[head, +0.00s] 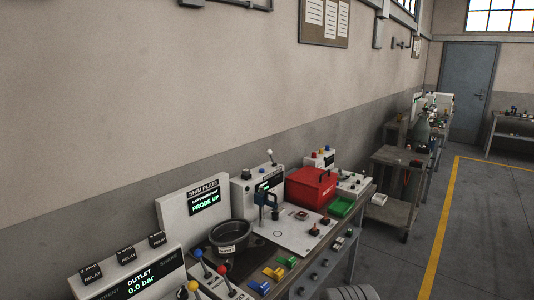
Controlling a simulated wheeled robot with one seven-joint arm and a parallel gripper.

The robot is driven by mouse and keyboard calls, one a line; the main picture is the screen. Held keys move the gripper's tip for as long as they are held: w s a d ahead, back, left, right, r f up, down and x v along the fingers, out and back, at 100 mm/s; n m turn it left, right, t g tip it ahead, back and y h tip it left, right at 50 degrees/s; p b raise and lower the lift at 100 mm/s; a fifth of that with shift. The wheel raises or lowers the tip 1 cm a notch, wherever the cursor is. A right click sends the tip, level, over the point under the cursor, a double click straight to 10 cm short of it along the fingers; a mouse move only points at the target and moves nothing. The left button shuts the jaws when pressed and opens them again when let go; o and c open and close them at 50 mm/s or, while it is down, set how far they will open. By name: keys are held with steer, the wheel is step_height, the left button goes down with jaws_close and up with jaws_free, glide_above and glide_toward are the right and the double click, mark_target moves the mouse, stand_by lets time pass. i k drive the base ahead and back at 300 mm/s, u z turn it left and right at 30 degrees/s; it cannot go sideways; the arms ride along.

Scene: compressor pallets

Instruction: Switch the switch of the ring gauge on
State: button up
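I cannot pick out a label reading ring gauge, and its switch is too small to tell. A white panel marked SHIM PLATE (194,216) stands on the bench with the green text PROBE UP. A dark round bowl (233,236) with a small white label stands in front of it. Another white box with small knobs (320,160) stands farther back. My gripper is not in view.
A red box (311,188), a green tray (341,206), and levers with blue (198,254) and red (222,268) knobs crowd the bench. An OUTLET panel (135,278) reads 0.0 bar. A grey cart (400,190) stands beyond. The floor right of the bench is open.

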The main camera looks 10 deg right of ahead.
mark_target(269, 152)
steer(key=z, duration=1.15)
steer(key=i, duration=1.6)
steer(key=u, duration=2.6)
